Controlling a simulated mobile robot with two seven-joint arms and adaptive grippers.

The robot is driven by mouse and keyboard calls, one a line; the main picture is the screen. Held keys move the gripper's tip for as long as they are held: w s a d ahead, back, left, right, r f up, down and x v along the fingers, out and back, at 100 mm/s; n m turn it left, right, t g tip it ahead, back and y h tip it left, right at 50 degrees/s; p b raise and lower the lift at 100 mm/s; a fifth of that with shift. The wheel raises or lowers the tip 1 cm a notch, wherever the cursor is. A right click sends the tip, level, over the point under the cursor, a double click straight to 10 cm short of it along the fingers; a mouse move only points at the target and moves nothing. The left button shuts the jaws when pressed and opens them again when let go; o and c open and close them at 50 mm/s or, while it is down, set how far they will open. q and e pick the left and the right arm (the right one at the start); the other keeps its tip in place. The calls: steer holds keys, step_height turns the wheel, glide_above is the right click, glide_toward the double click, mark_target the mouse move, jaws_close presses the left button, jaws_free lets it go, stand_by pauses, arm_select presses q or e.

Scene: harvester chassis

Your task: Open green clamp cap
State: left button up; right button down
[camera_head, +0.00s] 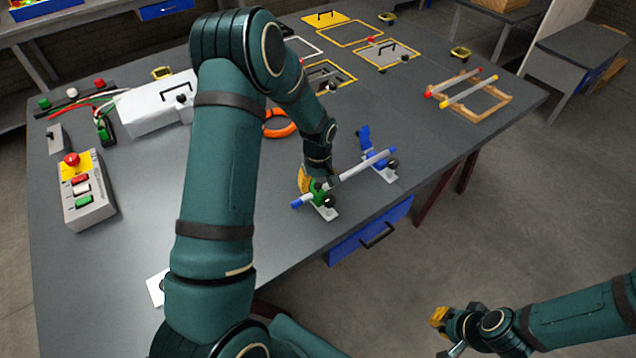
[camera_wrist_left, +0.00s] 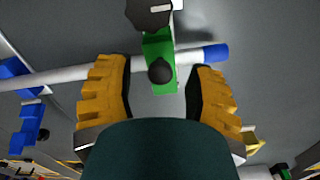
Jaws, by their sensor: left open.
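The green clamp (camera_head: 319,193) stands near the front edge of the table. In the left wrist view its green cap (camera_wrist_left: 158,50) lies across a white pipe with a blue end (camera_wrist_left: 215,53); a black round knob (camera_wrist_left: 160,70) is on it. My left gripper (camera_head: 308,183) is at the green clamp. In the left wrist view its yellow fingers (camera_wrist_left: 160,98) are apart, either side of the green part, with no visible grip. A blue clamp (camera_head: 376,153) holds or supports the pipe's other end; its blue cap stands up. My right gripper (camera_head: 446,332) hangs off the table, lower right.
An orange ring (camera_head: 279,123) lies behind my left forearm. A control box with a red button (camera_head: 88,190) and a white case (camera_head: 152,108) are at left. Frames and a wooden rack (camera_head: 470,106) are farther back. A blue drawer (camera_head: 370,230) is under the front edge.

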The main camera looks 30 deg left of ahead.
arm_select(q)
steer(key=shift+f, duration=0.15)
jaws_close()
